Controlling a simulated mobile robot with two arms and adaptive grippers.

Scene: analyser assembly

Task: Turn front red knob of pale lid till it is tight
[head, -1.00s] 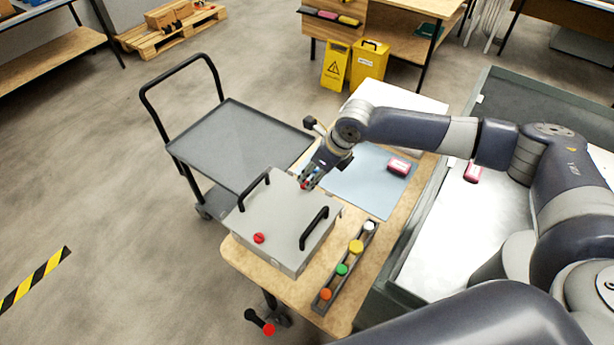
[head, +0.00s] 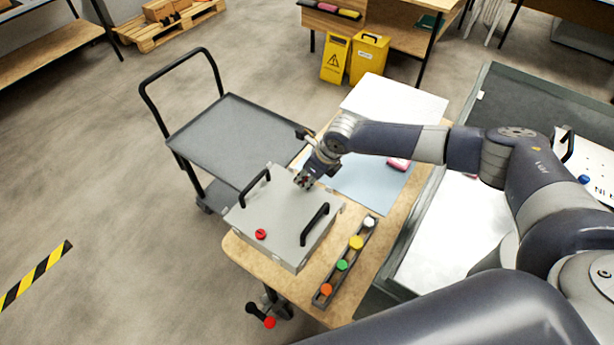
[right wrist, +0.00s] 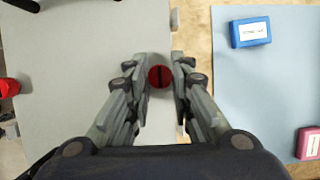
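The pale grey lid (head: 285,215) with two black handles lies on the wooden table. One red knob (head: 261,234) stands uncovered near its left corner; it also shows at the left edge of the right wrist view (right wrist: 8,88). My right gripper (head: 302,181) is down at the lid's far edge. In the right wrist view my right gripper (right wrist: 160,76) has its fingers on both sides of another red knob (right wrist: 160,77) with a dark slot. The fingers look closed against it, with no clear gap. My left gripper is not in view.
A rack (head: 344,265) of coloured knobs lies beside the lid. A blue-grey mat (head: 365,190) holds a pink box (head: 399,163) and a blue box (right wrist: 250,32). A grey cart (head: 230,135) stands beyond the table.

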